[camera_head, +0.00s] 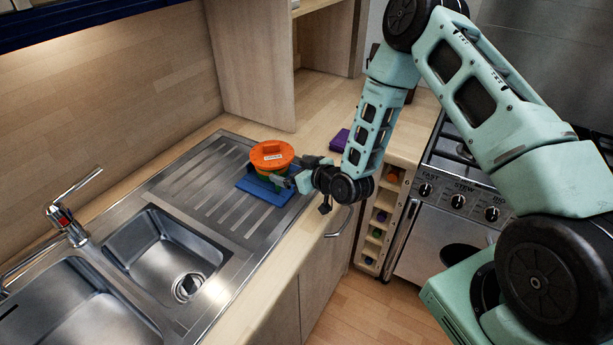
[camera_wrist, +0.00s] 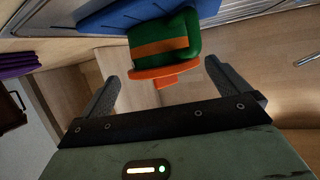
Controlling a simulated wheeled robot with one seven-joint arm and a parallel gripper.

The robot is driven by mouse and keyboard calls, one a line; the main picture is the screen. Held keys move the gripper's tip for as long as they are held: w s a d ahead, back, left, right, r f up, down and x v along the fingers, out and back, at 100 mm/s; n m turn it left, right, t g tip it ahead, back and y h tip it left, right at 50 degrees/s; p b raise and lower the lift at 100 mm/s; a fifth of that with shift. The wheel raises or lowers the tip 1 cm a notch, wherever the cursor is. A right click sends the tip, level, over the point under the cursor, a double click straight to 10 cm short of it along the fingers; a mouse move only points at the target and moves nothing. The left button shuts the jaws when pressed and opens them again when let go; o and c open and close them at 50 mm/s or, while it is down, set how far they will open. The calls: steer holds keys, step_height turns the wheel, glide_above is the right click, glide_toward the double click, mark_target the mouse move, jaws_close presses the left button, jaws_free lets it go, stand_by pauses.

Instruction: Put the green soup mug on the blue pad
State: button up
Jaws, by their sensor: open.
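The green soup mug (camera_head: 264,171) has an orange lid (camera_head: 272,154) and an orange band. It looks upright on the blue pad (camera_head: 284,198), which lies on the sink's drainboard. In the wrist view the mug (camera_wrist: 188,32) is beyond my fingertips, with its base against the blue pad (camera_wrist: 105,18); the exact contact is hidden. My gripper (camera_head: 287,181) is open beside the mug, on its right in the head view. In the wrist view its fingers (camera_wrist: 161,75) are spread apart, with part of the orange lid showing between them.
A sink with two basins (camera_head: 165,250) and a tap (camera_head: 66,222) is at the left. A purple item (camera_head: 339,140) lies on the counter behind my arm. The range cooker (camera_head: 460,195) is at the right, and a wooden cabinet panel (camera_head: 252,65) rises behind the drainboard.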

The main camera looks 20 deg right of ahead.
steer(key=b+v, duration=0.1)
steer(key=v, duration=0.3)
steer(key=shift+s+d, duration=0.15)
steer(key=shift+s, duration=0.1)
steer(key=s+a+r+n+g, duration=0.3)
steer(key=s+a+r+g, duration=0.4)
steer(key=s+a+r, duration=0.3)
steer(key=s+r+g+h, duration=0.2)
steer(key=s+r+g, duration=0.1)
steer(key=s, duration=0.8)
steer(key=s+r+g+h, duration=0.2)
steer(key=s+r, duration=0.3)
steer(key=s, duration=0.7)
steer(key=shift+a+n+g, duration=0.35)
steer(key=shift+n+g, duration=0.05)
steer(key=shift+g, duration=0.2)
steer(key=shift+b, duration=0.3)
